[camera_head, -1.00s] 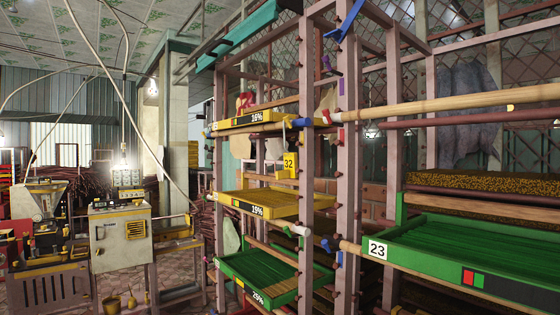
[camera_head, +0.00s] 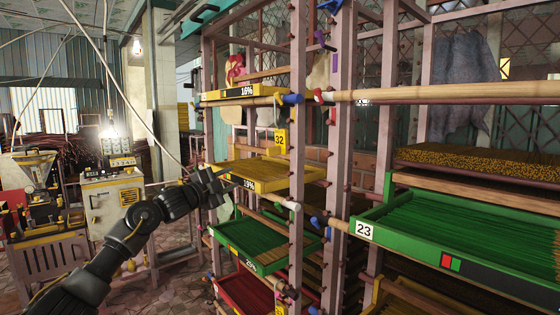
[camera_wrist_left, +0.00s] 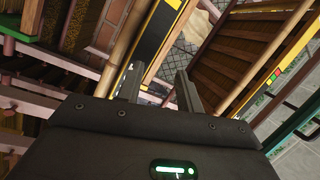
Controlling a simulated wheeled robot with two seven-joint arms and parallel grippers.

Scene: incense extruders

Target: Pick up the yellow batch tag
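The yellow batch tag (camera_head: 281,141), marked 32, hangs on the rack post in the head view, above the back right of the yellow 19% tray (camera_head: 277,181). My left gripper (camera_head: 221,180) is in front of that tray's left part, lower and to the left of the tag, and apart from it. In the left wrist view its two fingers (camera_wrist_left: 160,88) stand apart with nothing seen between them. I cannot make out the tag in the left wrist view. My right gripper is not in view.
The yellow 16% tray (camera_head: 240,92) is above and a green tray (camera_head: 262,246) below. Rack posts (camera_head: 297,130) and protruding pole ends (camera_head: 290,99) stand close to the tag. Green tray 23 (camera_head: 450,232) is at the right. Machines (camera_head: 112,205) stand at the left.

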